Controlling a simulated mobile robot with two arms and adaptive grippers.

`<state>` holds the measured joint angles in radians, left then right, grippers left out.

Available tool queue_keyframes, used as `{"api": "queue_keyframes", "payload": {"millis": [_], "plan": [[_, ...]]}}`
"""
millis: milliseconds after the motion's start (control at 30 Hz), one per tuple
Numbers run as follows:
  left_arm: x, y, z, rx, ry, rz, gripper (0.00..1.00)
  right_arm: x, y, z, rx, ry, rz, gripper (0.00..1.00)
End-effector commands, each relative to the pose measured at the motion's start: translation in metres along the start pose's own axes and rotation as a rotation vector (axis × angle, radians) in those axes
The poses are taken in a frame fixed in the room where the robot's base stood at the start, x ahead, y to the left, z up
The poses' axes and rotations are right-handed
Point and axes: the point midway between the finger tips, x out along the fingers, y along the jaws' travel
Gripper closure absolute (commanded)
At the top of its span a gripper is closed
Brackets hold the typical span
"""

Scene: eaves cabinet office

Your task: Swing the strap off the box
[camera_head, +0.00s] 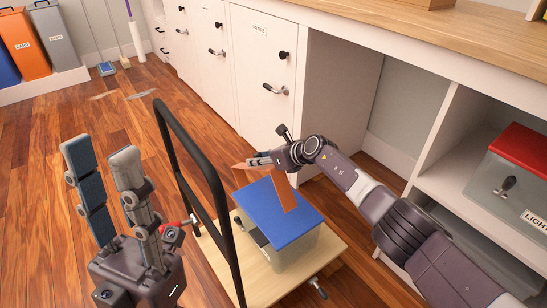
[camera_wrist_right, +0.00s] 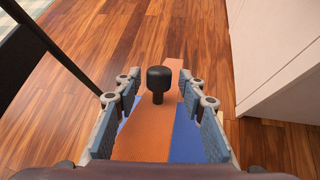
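A box (camera_head: 290,248) with pale translucent sides and a blue lid (camera_head: 298,222) stands on a wooden cart. An orange strap (camera_head: 283,192) lies over the lid, partly hidden by my right gripper. In the right wrist view the strap (camera_wrist_right: 148,138) runs lengthwise, with a black knob (camera_wrist_right: 158,80) on it. My right gripper (camera_head: 262,160) is above the strap. In the wrist view its fingers (camera_wrist_right: 160,92) are open, one on each side of the knob, with gaps showing. My left gripper (camera_head: 102,158) is open and empty, left of the cart handle.
The wooden cart (camera_head: 318,258) has a tall black handle (camera_head: 215,185) between my left gripper and the box. White cabinets (camera_head: 255,70) stand behind. A shelf at right holds a red-lidded bin (camera_head: 508,185). Orange and grey bins (camera_head: 25,45) stand far left. The wood floor (camera_head: 60,120) at left is mostly clear.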

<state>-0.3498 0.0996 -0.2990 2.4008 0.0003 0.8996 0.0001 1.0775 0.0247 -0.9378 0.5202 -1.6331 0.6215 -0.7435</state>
Motion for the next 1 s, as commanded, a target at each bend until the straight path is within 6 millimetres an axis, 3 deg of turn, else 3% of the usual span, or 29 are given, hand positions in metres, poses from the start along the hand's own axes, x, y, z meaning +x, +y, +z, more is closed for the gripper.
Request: {"api": "queue_keyframes", "payload": {"millis": [333,1000], "plan": [[0.000,0.000,0.000,-0.001,-0.001,0.000,0.67,-0.026,0.001,-0.004,-0.003,0.004,0.002,0.63],[0.000,0.000,0.000,-0.001,-0.001,0.000,0.67,-0.107,0.001,-0.002,0.000,0.002,0.003,0.63]]}}
